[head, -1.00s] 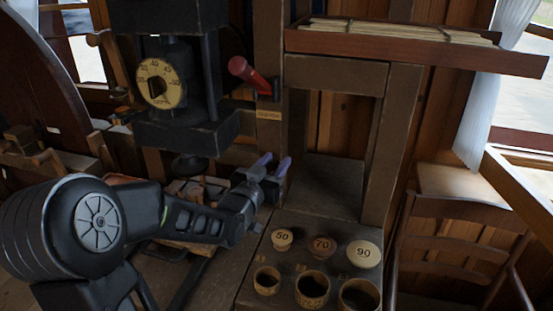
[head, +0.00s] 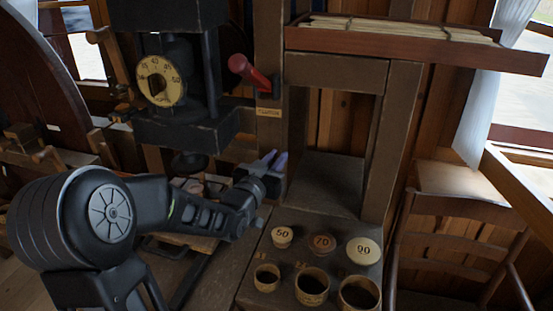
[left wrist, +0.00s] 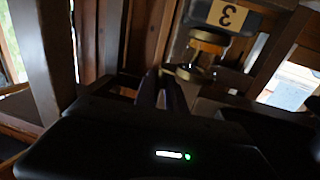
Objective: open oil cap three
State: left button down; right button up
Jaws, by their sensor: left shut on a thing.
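In the left wrist view the dark fingers (left wrist: 167,82) are shut at the edge of a small brass piece (left wrist: 187,73). This piece looks like the oil cap, below a brass cup (left wrist: 209,41). A yellow label with an upside-down 3 (left wrist: 227,15) sits above that cup. The cap is not clear in the head view, and whether it is open cannot be told. My right gripper is not in view.
Spools marked 50 (head: 282,236), 70 (head: 321,243) and 90 (head: 363,251) stand on the bench behind round holders. A black machine with a dial (head: 161,81) and a red-handled lever (head: 249,73) are above my left arm. A chair (head: 452,240) is at right.

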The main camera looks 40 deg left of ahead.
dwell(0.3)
pick_arm(q)
jog(key=shift+w+n+y+b, duration=0.25)
jog(key=shift+n+y+b, duration=0.4)
jog(key=shift+y, duration=0.45)
jog(key=shift+w+r+n+g+y, duration=0.1)
jog(key=shift+w+n+g+y, duration=0.1)
jog(key=shift+n+g+y, duration=0.45)
jog(key=shift+y, duration=0.35)
jog(key=c, duration=1.4)
grip_release()
jog(key=shift+s, duration=0.1)
